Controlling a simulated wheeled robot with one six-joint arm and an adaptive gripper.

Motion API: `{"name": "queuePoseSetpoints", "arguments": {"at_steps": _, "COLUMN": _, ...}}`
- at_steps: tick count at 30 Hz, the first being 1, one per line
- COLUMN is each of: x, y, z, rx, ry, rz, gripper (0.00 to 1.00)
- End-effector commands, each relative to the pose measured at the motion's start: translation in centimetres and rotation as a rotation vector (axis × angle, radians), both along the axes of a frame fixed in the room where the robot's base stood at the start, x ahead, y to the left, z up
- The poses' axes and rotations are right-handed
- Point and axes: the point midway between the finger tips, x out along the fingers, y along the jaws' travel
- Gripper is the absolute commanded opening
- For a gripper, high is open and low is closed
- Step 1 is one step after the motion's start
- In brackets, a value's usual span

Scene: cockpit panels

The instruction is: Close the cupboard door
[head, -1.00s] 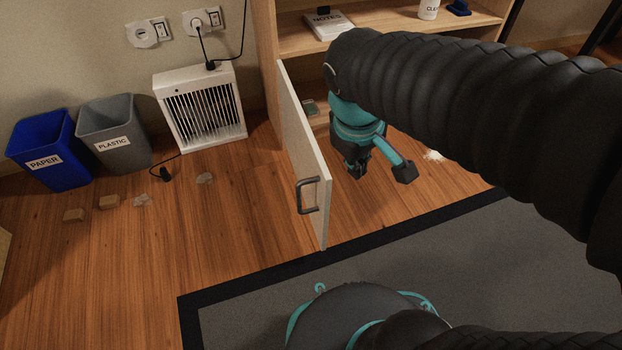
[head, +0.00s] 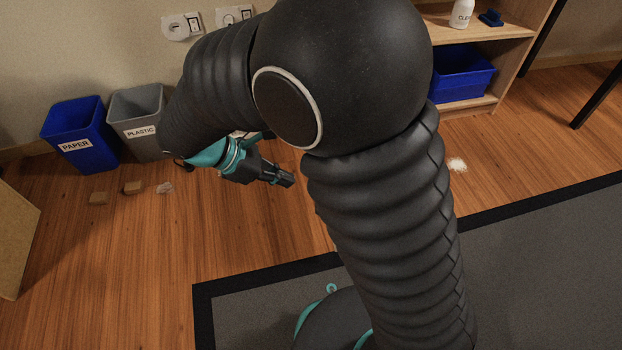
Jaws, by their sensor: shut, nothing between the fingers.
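The wooden cupboard (head: 545,22) shows at the upper right, and my arm covers its left part. The cupboard door is not visible; the part of the view around it is behind my arm, so I cannot tell its angle. My gripper (head: 287,180) is left of the picture's middle, above the wooden floor. It points to the right and slightly down, with its fingers shut and empty. No contact with the door shows.
A blue paper bin (head: 80,145) and a grey plastic bin (head: 138,105) stand by the wall. Small blocks (head: 132,187) lie before them. A blue crate (head: 462,75) sits in the cupboard's lower space. A grey mat (head: 540,260) with a dark border covers the right foreground.

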Motion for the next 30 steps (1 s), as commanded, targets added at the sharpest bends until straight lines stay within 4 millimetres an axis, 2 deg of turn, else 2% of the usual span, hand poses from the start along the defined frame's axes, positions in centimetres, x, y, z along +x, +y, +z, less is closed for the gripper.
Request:
{"name": "queuePoseSetpoints", "arguments": {"at_steps": 16, "x": 1.4, "y": -6.7, "z": -6.9, "rx": 0.001, "ry": 0.002, "rz": -0.006, "gripper": 0.00}}
{"name": "queuePoseSetpoints", "arguments": {"at_steps": 24, "x": 2.1, "y": -9.8, "z": -6.7, "rx": 0.003, "ry": 0.001, "rz": -0.006, "gripper": 0.00}}
{"name": "queuePoseSetpoints", "arguments": {"at_steps": 30, "x": 2.2, "y": -10.5, "z": -6.6, "rx": 0.003, "ry": -0.001, "rz": -0.004, "gripper": 0.00}}
